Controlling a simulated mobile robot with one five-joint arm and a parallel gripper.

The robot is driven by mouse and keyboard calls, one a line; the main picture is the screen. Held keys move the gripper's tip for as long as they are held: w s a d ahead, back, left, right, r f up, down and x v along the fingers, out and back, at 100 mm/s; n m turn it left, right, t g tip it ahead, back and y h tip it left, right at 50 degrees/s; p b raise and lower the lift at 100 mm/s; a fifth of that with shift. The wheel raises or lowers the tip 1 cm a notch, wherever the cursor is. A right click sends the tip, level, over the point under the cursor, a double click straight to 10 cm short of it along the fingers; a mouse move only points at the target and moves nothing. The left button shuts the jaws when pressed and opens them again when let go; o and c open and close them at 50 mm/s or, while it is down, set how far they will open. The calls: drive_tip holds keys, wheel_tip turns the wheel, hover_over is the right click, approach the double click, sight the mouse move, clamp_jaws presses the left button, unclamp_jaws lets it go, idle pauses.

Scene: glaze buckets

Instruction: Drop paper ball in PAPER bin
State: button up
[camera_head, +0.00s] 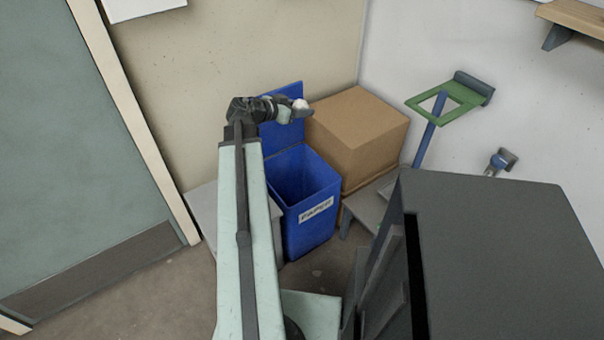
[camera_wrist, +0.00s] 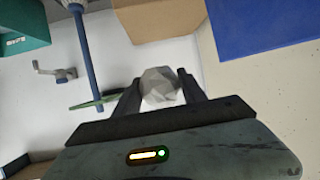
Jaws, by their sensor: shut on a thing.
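The blue bin (camera_head: 305,190) with a white PAPER label stands by the back wall. Its blue lid (camera_head: 282,120) is raised, and its top is open. My gripper (camera_head: 304,108) is above the bin's far side, near the lid and the cardboard box. It is shut on a pale, crumpled paper ball (camera_wrist: 160,86), which shows between the two fingers in the wrist view. The ball (camera_head: 299,104) looks small and white in the head view. A blue surface (camera_wrist: 262,25) at the upper right of the wrist view looks like part of the bin or its lid. The bin's floor is hidden.
A large cardboard box (camera_head: 358,130) stands right of the bin on a low grey stand (camera_head: 368,208). A green-topped blue post (camera_head: 428,130) and a dark grey cabinet (camera_head: 490,260) are at right. A door (camera_head: 75,150) is at left.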

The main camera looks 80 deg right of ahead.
wheel_tip(320, 180, down, 19)
drive_tip(key=b, duration=1.5)
drive_tip(key=shift+d+m+g, duration=0.3)
drive_tip(key=shift+d+g, duration=0.1)
drive_tip(key=shift+s+r, duration=0.1)
wheel_tip(320, 180, down, 6)
drive_tip(key=b, duration=0.6)
drive_tip(key=o, duration=1.4)
drive_tip(key=shift+a+r, duration=0.1)
